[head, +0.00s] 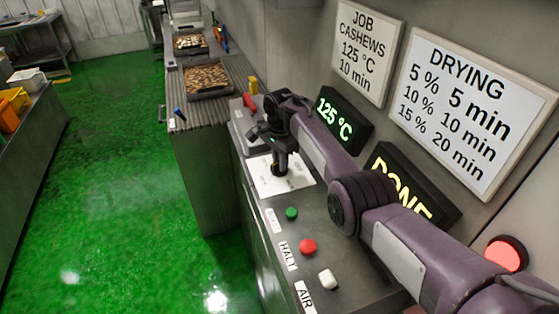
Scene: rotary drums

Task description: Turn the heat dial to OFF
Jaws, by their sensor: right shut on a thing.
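The heat dial (279,170) is a small dark knob on a white plate (264,186) on the control panel. My right gripper (281,160) reaches down over it and is shut on it. The gripper hides most of the dial, so its pointer and the plate's marks cannot be read. A display behind (342,119) reads 125 °C in green. My left gripper is not in view.
Green (291,213), red (308,246) and white (327,279) buttons sit on the panel nearer me. A DONE sign (398,190) is partly behind my right arm. A ribbed counter beyond holds a tray (207,94) of nuts. Green floor lies open at left.

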